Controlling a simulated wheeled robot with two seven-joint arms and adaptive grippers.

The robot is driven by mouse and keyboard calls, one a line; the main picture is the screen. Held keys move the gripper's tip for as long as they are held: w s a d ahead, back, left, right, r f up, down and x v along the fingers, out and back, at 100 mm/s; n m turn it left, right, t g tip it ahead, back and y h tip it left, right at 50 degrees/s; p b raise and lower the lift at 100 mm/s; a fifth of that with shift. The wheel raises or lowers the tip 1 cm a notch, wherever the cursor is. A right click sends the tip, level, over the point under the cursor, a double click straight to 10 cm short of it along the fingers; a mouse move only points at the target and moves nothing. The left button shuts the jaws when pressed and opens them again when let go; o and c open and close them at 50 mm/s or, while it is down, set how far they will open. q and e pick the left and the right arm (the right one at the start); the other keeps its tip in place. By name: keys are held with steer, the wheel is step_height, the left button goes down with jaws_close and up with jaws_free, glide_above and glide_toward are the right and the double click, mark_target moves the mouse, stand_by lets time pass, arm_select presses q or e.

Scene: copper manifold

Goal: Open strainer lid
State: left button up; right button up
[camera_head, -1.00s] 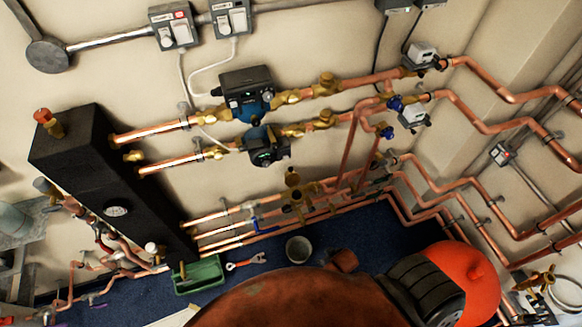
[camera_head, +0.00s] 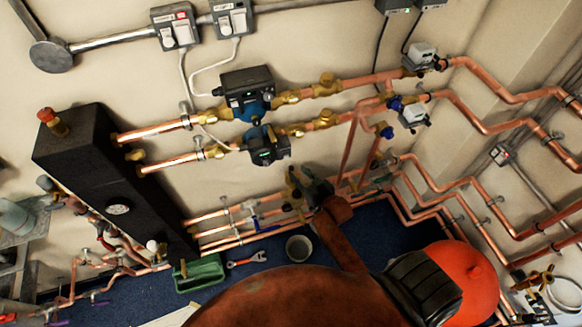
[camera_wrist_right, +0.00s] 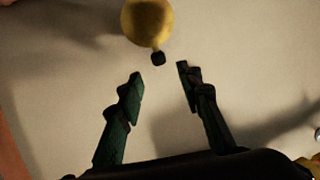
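A rounded brass part (camera_wrist_right: 148,20), which looks like the strainer lid, is at the top of the right wrist view. A small dark knob (camera_wrist_right: 158,58) sticks out of it toward my gripper. My right gripper (camera_wrist_right: 160,74) is open and empty. Its two dark green fingertips stand apart below the knob, one to each side. In the head view my right gripper (camera_head: 303,182) is at the brass fittings on the lower copper pipes and partly hides them. I cannot tell whether it touches them. My left gripper is not in view.
Copper pipes (camera_head: 220,214) run close around the gripper. Two pumps (camera_head: 247,92) are on the upper pipes. A grey bucket (camera_head: 299,248), a red wrench (camera_head: 246,259) and a green toolbox (camera_head: 200,273) are on the blue floor.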

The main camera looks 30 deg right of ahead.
mark_target(292, 168)
steer(key=b+x, duration=0.1)
steer(key=x, duration=0.6)
steer(key=shift+f, duration=0.15)
jaws_close()
stand_by(0.5)
